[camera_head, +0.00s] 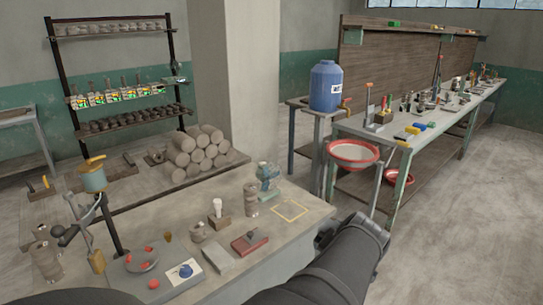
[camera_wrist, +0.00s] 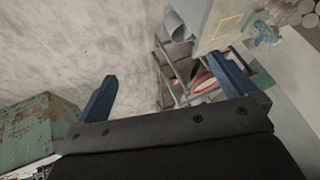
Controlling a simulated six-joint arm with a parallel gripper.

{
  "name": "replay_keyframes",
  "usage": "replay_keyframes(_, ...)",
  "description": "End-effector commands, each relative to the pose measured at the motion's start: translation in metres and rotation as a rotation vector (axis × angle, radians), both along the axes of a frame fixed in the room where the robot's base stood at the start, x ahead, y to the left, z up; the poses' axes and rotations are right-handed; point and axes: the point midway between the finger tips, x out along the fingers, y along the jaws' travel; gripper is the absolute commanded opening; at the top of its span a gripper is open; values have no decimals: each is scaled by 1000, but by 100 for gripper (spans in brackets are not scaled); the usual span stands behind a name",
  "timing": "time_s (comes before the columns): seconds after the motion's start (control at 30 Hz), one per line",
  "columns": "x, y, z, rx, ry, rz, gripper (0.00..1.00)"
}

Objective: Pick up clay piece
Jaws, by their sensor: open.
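Small red lumps, which look like clay pieces, are at the left of the near workbench in the head view. Some lie on a round grey plate (camera_head: 140,264), and one red lump (camera_head: 153,284) lies in front of it, apart from the plate. My gripper (camera_wrist: 165,86) shows in the wrist view with its two blue fingers wide apart and nothing between them. It points toward the floor and the bench's corner, away from the red lumps, which are not in the wrist view. In the head view my arm is at the bench's right edge; the fingers cannot be made out there.
The near workbench (camera_head: 300,236) carries a yellow square outline (camera_head: 290,211), a teal device (camera_head: 268,178), a stacked grey column (camera_head: 251,198), a reddish box (camera_head: 250,242) and a blue-marked white card (camera_head: 186,272). Stacked clay cylinders (camera_head: 195,152) lie behind. A red-rimmed basin (camera_head: 352,153) stands right.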

Motion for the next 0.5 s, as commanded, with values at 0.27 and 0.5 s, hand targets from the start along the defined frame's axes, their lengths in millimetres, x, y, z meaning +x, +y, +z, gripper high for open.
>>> replay_keyframes(0.27,0,0,0,0,0,0,79)
replay_keyframes(0.5,11,5,1,5,13,18,79)
